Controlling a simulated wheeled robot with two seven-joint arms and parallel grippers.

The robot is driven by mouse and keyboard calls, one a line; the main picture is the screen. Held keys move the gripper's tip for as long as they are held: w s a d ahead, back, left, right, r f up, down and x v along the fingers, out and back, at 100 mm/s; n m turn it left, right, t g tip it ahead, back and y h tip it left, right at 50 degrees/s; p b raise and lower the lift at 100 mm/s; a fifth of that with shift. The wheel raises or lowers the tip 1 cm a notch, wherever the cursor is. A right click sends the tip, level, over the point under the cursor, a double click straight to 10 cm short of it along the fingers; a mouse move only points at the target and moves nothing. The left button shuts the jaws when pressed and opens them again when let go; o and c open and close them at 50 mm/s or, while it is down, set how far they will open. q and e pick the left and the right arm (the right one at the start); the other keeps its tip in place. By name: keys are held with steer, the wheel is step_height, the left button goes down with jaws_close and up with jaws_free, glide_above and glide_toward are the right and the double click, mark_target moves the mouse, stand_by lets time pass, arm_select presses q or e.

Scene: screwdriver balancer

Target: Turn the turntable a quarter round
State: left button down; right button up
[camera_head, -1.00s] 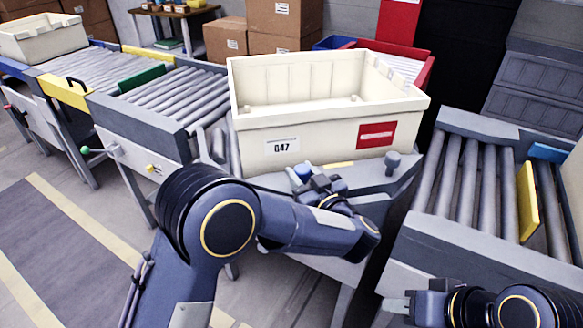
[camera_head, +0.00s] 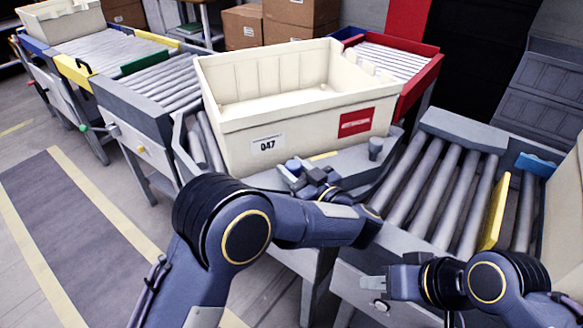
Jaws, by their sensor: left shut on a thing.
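The turntable (camera_head: 347,168) is a grey deck with rollers at its left side, standing between the conveyors. A cream tote (camera_head: 228,140) marked 047, with a red label, sits upright on it and hides most of its top. A grey peg (camera_head: 376,148) stands at the deck's front right. My right gripper (camera_head: 374,284) is low at the right, in front of the right conveyor, apart from the turntable. Its finger gap is not clear.
A roller conveyor (camera_head: 160,86) runs off to the upper left, with another cream tote (camera_head: 62,20) at its far end. The right roller conveyor (camera_head: 445,190) carries a yellow plate (camera_head: 495,212). A red-sided conveyor (camera_head: 415,75) lies behind the tote. Open floor shows at the lower left.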

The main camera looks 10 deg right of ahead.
stand_by(0.3)
arm_select(q)
steer(key=c, duration=1)
jaws_free()
